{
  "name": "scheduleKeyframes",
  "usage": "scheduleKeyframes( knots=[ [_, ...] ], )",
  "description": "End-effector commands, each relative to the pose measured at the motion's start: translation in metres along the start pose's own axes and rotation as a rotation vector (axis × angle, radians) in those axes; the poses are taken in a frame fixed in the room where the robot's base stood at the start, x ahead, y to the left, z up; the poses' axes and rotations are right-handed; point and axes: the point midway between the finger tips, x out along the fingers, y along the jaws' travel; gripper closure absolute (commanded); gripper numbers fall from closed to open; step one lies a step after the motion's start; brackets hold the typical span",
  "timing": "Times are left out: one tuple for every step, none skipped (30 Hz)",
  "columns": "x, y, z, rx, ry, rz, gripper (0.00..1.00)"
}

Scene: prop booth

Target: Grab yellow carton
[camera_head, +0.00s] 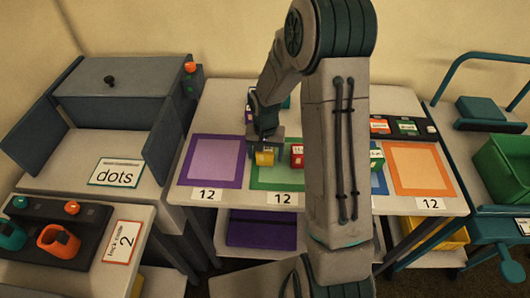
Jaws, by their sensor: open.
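The yellow carton (264,158) is a small box with a pale label, at the upper left part of the green mat (262,183) on the middle table. My gripper (265,146) is open, pointing down right at the yellow carton, and it covers the carton's top and back. I cannot tell whether the fingers touch the carton or stand around it.
A red carton (297,153) stands close on the right, partly behind my arm. A green carton (376,160) is farther right. A purple carton (249,115) is behind my gripper. The purple mat (215,162) and orange mat (415,169) are bare.

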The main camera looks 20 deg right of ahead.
Motion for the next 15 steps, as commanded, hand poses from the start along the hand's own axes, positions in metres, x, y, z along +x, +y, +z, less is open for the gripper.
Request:
scheduleKeyframes(
  knots=[
    [0.001, 0.0, 0.0, 0.0, 0.0, 0.0, 0.25],
    [0.0012, 0.0001, 0.0, 0.0, 0.0, 0.0, 0.25],
    [0.0011, 0.0001, -0.0001, 0.0, 0.001, 0.0, 0.25],
    [0.0011, 0.0001, -0.0002, 0.0, 0.001, 0.0, 0.25],
    [0.001, 0.0001, -0.0002, 0.0, 0.001, 0.0, 0.25],
    [0.001, 0.0002, -0.0002, 0.0, 0.001, 0.0, 0.25],
    [0.001, 0.0001, -0.0002, 0.0, 0.001, 0.0, 0.28],
    [0.0009, 0.0002, -0.0002, 0.0, 0.001, 0.0, 0.37],
    [0.0009, 0.0002, -0.0002, 0.0, 0.001, 0.0, 0.48],
    [0.0009, 0.0002, -0.0003, 0.0, 0.001, 0.0, 0.56],
    [0.0009, 0.0001, -0.0003, 0.0, 0.001, 0.0, 0.64],
    [0.0008, 0.0001, -0.0003, 0.0, 0.001, 0.0, 0.76],
    [0.0008, 0.0001, -0.0003, 0.0, 0.001, 0.0, 0.76],
    [0.0008, 0.0001, -0.0003, 0.0, 0.001, 0.0, 0.76],
    [0.0006, 0.0001, -0.0004, 0.0, 0.001, 0.0, 0.76]
  ],
)
